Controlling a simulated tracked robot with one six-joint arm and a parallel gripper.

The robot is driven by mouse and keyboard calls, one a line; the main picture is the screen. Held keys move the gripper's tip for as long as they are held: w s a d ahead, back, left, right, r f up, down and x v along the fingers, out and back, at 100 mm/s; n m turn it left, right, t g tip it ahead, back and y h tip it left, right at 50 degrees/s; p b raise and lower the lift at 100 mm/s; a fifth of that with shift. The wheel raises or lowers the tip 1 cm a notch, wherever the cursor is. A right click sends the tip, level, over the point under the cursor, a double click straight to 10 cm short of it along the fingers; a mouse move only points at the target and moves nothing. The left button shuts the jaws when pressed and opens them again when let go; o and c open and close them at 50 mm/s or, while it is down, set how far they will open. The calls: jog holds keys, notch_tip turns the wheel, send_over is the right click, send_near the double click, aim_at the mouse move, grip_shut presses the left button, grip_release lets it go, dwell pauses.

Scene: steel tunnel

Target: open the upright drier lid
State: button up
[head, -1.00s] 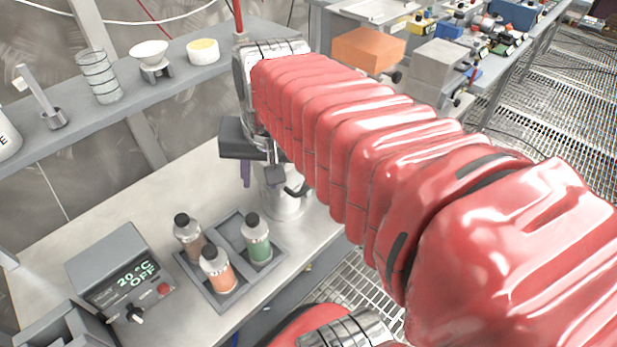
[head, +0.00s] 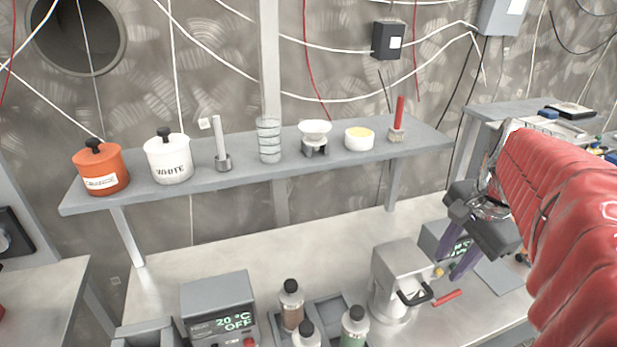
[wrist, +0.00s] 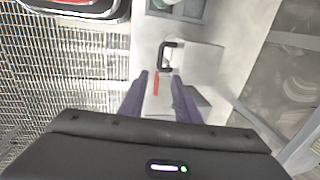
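The upright drier (head: 392,288) is a grey metal pot on the bench, with a flat squarish lid (head: 400,258) that looks closed. A black loop handle (head: 412,295) is at its front and a red lever (head: 446,298) points right. In the wrist view the lid (wrist: 198,62), black handle (wrist: 166,56) and red lever (wrist: 156,84) lie beyond my fingertips. My gripper (head: 455,262) is right of the drier, apart from it, purple fingers pointing down. The wrist view shows my gripper (wrist: 158,85) open, its fingers apart with nothing held.
A bottle tray (head: 330,312) with several bottles stands left of the drier, beside a heater box (head: 217,305) reading 20 °C OFF. A shelf (head: 250,177) with pots and lab ware runs behind. Another display unit (head: 440,240) stands behind my gripper.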

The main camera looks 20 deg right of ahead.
aim_at(424, 297)
jog(key=shift+f, duration=0.1)
jog(key=w+f, duration=0.1)
jog(key=f, duration=0.8)
jog(key=w+f, duration=0.1)
jog(key=f, duration=0.3)
jog(key=shift+w+f, duration=0.15)
jog(key=shift+w, duration=0.2)
jog(key=shift+c, duration=0.2)
grip_shut()
jog(key=shift+d, duration=0.2)
jog(key=shift+a, duration=0.1)
